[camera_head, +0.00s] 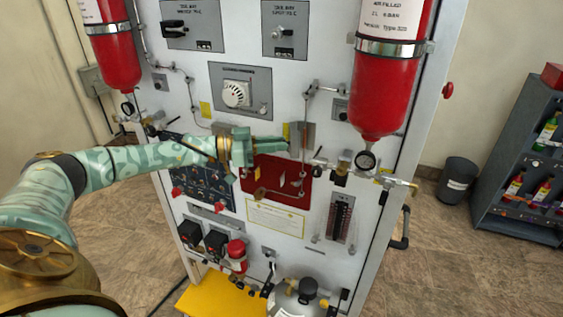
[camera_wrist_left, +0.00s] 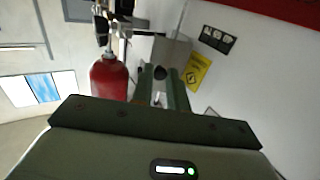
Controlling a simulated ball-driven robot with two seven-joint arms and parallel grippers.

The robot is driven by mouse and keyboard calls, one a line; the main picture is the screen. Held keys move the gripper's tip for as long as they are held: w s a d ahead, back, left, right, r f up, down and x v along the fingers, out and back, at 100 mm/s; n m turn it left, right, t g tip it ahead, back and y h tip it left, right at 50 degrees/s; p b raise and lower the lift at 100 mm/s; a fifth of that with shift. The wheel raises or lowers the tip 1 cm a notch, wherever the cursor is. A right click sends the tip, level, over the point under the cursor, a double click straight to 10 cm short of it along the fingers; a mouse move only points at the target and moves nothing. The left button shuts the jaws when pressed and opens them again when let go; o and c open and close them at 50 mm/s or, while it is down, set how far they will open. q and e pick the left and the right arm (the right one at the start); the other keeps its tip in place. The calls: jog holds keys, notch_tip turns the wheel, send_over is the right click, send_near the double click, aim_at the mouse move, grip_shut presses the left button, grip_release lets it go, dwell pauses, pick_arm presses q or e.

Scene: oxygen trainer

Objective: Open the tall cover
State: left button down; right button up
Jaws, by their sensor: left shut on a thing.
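My left gripper (camera_head: 284,143) reaches across the front of the white panel from the left, fingers pointing right. Its fingertips are at a tall grey metal cover (camera_head: 303,132) right of the panel's middle. In the left wrist view the grey cover (camera_wrist_left: 172,50) stands out from the panel beyond the fingers. My left gripper (camera_wrist_left: 162,76) is shut on a small dark knob (camera_wrist_left: 160,73) that shows between its two green fingers. The knob appears to belong to the cover; the exact contact is partly hidden. My right gripper is in neither view.
A red cylinder (camera_head: 386,90) with a gauge (camera_head: 365,160) hangs close on the right, another red cylinder (camera_head: 119,62) on the left. A red plate (camera_head: 268,176) sits below the gripper. A dark shelf (camera_head: 515,200) with bottles and a bin (camera_head: 457,180) stand at right.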

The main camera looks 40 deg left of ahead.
pick_arm(q)
jog(key=m+g+h+b, duration=0.1)
jog(key=b, duration=0.1)
jog(key=a+m+g+h+b, duration=0.1)
jog(key=g+b, duration=0.1)
jog(key=shift+w+a+f+m, duration=0.15)
jog(key=shift+w+a+m, duration=0.15)
jog(key=shift+w, duration=0.1)
jog(key=shift+w+a+r+m+g+h+b, duration=0.15)
jog(key=shift+m+g+h+b, duration=0.2)
jog(key=shift+g+b, duration=0.2)
jog(key=shift+s+a+r+m+g+h+b, duration=0.15)
jog(key=shift+m+g+h+b, duration=0.15)
jog(key=shift+g+b, duration=0.2)
jog(key=shift+w+r, duration=0.1)
jog(key=c, duration=1.4)
grip_release()
jog(key=shift+d, duration=0.1)
